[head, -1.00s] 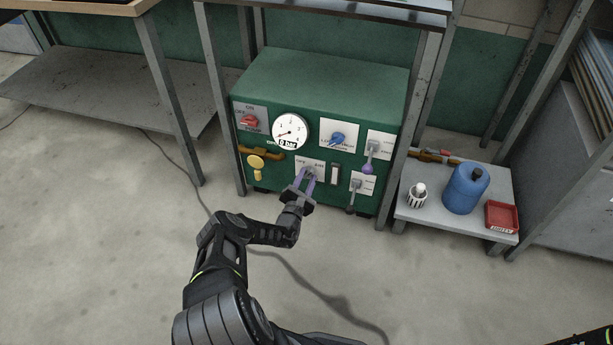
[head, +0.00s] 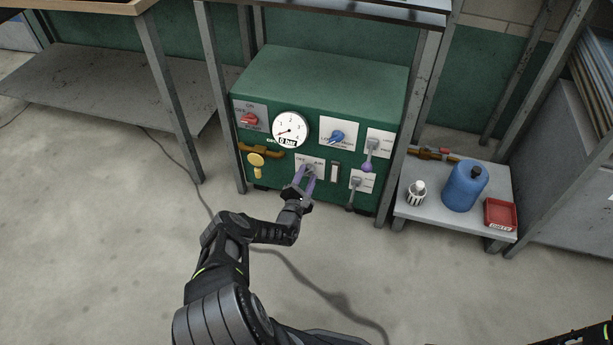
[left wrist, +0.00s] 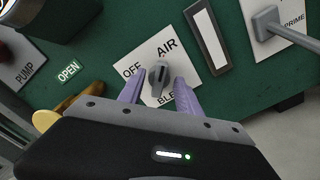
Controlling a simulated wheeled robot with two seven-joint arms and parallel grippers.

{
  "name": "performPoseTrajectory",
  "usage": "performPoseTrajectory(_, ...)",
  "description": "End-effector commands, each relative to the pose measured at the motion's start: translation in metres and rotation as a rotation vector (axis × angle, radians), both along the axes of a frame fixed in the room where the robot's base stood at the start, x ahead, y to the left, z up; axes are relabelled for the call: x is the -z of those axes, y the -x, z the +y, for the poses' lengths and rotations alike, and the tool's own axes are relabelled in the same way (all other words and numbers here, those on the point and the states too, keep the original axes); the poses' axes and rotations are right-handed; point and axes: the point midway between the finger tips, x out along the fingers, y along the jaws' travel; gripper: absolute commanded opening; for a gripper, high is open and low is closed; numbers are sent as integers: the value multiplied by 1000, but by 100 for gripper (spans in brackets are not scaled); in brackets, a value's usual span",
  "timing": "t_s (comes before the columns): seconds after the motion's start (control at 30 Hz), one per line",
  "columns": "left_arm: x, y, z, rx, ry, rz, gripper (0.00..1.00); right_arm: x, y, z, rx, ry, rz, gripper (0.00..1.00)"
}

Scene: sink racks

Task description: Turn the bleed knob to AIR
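The bleed knob (left wrist: 157,75) is a small grey lever on a white plate (left wrist: 185,62) marked OFF, AIR and BLEED. Its long axis lies roughly toward the AIR word in the left wrist view; I cannot tell whether it sits exactly there. In the head view the knob (head: 311,170) is low on the front of the green panel box (head: 325,85). My left gripper (left wrist: 158,92) is open, with one purple finger on each side of the knob and visible gaps between. It also shows in the head view (head: 301,181).
A gauge (head: 290,130) reads 0 bar. Around the plate are a red pump knob (head: 249,119), a blue knob (head: 338,138), a yellow handle (head: 256,160) and a purple-tipped lever (head: 370,160). A low side table (head: 440,228) holds a blue jug (head: 464,188).

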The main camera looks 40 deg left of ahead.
Motion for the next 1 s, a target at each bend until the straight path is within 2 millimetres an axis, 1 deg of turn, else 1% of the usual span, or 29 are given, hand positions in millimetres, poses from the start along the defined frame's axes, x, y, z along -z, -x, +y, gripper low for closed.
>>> performPoseTrajectory(0.03, 0, 0, 0, 0, 0, 0, 46, 0, 0, 0, 0, 0, 0, 36)
performPoseTrajectory(0.13, 0, 0, 0, -1, 1, -1, 54, 0, 0, 0, 0, 0, 0, 36)
performPoseTrajectory(0.47, -2, 2, 0, -1, 1, -1, 54, -2, 0, 0, 0, 0, 0, 36)
performPoseTrajectory(0.57, -3, 10, -3, -1, 2, -1, 54, -8, 1, 1, -3, -2, 2, 36)
performPoseTrajectory(0.67, -4, 24, -7, -2, 2, 0, 54, -17, 3, 3, -8, -5, 5, 36)
performPoseTrajectory(0.8, -4, 46, -16, -1, 5, 1, 54, -28, 6, 6, -14, -10, 10, 36)
performPoseTrajectory(0.9, -3, 61, -21, -1, 3, 1, 54, -33, 8, 8, -19, -12, 14, 36)
performPoseTrajectory(1.0, -2, 70, -24, -1, 2, -1, 54, -36, 9, 9, -22, -13, 15, 36)
